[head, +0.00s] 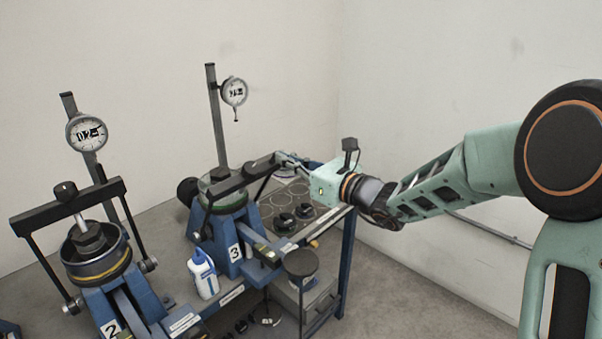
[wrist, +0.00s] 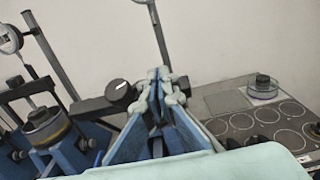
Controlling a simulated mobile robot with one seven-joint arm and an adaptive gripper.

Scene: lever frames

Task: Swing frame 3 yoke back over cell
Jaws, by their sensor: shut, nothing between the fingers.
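Frame 3 (head: 236,254) is a blue stand with a white "3" label, in the middle of the head view. Its cell (head: 225,201) is a round cup with a greenish rim. The dark yoke bar (head: 232,180) runs slantwise by the cell, and a black knob (head: 187,191) sticks out sideways to its left. The knob also shows in the wrist view (wrist: 118,91). My gripper (head: 283,158) is shut and empty, close to the bar's right end; I cannot tell if it touches. In the wrist view my fingertips (wrist: 160,74) are together, right of the knob.
Frame 2 (head: 111,327) stands at left with its yoke (head: 105,194) across its cell. Dial gauges on posts rise behind both frames. A white bottle (head: 203,274) stands between them. Black weights (head: 284,222) sit on the circle-marked panel at right. Open floor lies right of the bench.

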